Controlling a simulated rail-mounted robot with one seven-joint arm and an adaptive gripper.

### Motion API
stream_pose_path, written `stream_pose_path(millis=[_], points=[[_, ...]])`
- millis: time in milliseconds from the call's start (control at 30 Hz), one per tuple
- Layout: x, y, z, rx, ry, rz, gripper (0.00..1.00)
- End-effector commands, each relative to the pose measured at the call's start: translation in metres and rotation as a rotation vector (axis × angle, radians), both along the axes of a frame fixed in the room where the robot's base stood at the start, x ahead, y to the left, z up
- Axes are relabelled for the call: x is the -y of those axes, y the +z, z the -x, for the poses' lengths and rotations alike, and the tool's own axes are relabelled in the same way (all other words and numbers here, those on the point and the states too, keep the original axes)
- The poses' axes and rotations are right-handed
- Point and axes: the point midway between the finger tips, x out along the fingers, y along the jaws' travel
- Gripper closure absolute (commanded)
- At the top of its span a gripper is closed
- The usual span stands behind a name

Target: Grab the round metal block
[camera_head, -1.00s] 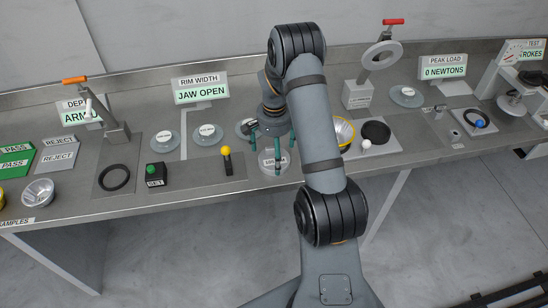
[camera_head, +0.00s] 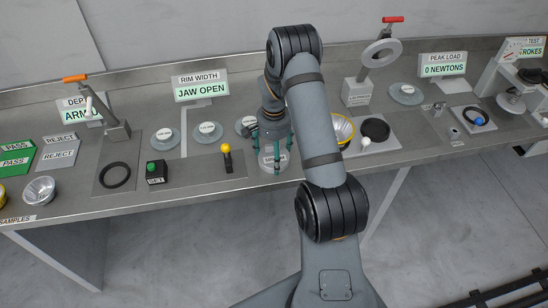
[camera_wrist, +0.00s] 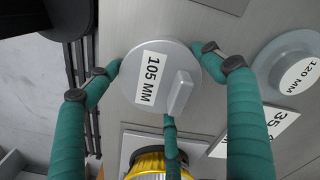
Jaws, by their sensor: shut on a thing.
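The round metal block (camera_wrist: 135,85) is a grey disc with a raised grip bar and a white label reading 105 MM. In the wrist view it sits in the upper middle. In the head view the block (camera_head: 272,166) is at the bench's middle, below my arm. My gripper (camera_wrist: 158,62) has green fingers with dark joints; they are shut around the block's rim. The gripper also shows in the head view (camera_head: 273,152). I cannot tell whether the block is off the bench.
A similar disc marked 120 MM (camera_wrist: 292,65) lies to the right in the wrist view. Several labelled discs stand behind in the head view, such as one at left (camera_head: 163,139). A lever with a yellow knob (camera_head: 226,158) and a yellow-rimmed cup (camera_head: 343,130) flank the gripper.

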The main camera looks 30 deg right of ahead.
Motion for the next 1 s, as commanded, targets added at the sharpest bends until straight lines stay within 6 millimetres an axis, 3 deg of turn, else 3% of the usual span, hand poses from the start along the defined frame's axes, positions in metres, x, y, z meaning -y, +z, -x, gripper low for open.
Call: stream_pose_path(millis=[700, 1000], points=[[-0.0006, 0.0004, -0.0003, 0.001, 0.000, -0.001, 0.74], [-0.0006, 0.0019, -0.0003, 0.001, 0.000, -0.001, 0.74]])
